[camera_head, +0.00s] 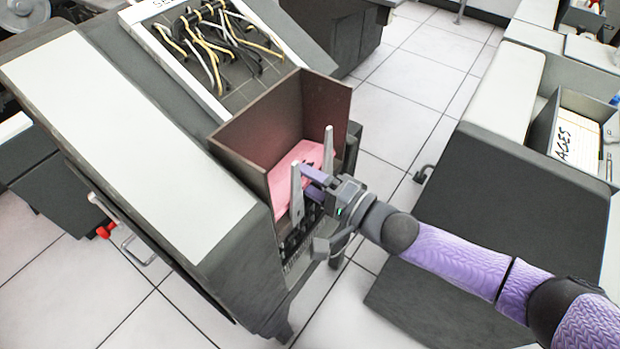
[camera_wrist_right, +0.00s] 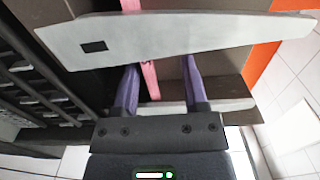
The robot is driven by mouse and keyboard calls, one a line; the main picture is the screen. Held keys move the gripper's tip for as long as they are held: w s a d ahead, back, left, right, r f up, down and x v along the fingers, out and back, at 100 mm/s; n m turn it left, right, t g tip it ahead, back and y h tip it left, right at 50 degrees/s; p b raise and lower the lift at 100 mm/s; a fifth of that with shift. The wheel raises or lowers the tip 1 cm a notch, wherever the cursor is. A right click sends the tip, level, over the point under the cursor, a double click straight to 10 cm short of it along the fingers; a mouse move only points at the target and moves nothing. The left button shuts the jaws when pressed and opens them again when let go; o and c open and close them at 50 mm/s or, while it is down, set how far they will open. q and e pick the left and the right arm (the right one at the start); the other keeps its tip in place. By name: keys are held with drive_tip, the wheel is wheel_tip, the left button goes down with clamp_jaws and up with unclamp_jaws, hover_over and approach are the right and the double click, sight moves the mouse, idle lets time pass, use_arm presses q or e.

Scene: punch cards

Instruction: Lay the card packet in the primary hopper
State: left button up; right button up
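The primary hopper (camera_head: 325,115) is a brown open-topped bin on the grey machine, with two pale upright prongs at its front. The pink card packet (camera_head: 283,180) lies inside it, low against the walls and partly hidden by the prongs and my gripper. My right gripper (camera_head: 309,174) reaches into the hopper's front between the prongs. In the right wrist view, its purple fingers (camera_wrist_right: 160,72) are apart, with the packet's pink edge (camera_wrist_right: 150,78) between them and gaps on both sides. A pale prong plate (camera_wrist_right: 190,36) crosses above the fingertips. My left gripper is not in view.
A plugboard with yellow and black cables (camera_head: 222,45) lies behind the hopper. A sloping white panel (camera_head: 130,135) is on the machine's left. At right, a grey cabinet (camera_head: 510,190) stands near a box of cards marked "AGES" (camera_head: 575,138). Tiled floor lies between.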

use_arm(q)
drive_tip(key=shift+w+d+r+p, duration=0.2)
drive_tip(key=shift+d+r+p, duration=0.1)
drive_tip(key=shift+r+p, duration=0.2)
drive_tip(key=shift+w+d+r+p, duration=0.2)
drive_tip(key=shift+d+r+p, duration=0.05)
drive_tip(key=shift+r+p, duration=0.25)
use_arm(e)
drive_tip(key=v, duration=1)
drive_tip(key=shift+w+f, duration=0.1)
